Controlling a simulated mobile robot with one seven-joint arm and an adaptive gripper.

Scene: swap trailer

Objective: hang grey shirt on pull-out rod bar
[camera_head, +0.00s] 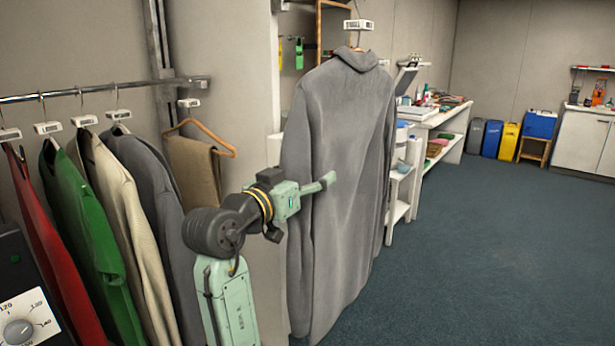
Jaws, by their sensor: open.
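A long grey shirt (345,190) hangs upright in the middle of the view on a hanger with a white block tag (359,25) at its neck. The hanger's hook runs up to the top edge of the picture, and what bears it is not clear. My gripper (328,181) is at the front of this shirt, about chest height, with open jaws. Whether it touches the cloth cannot be told. A second grey garment (150,185) hangs at the left on a metal rail (90,91). I cannot tell which bar is the pull-out rod.
Red (50,240), green (85,230) and cream (125,210) garments hang on the same rail. Brown trousers (197,165) hang behind on a wooden hanger. A white shelf unit (400,190) stands behind the shirt. Blue floor (490,250) at the right is clear.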

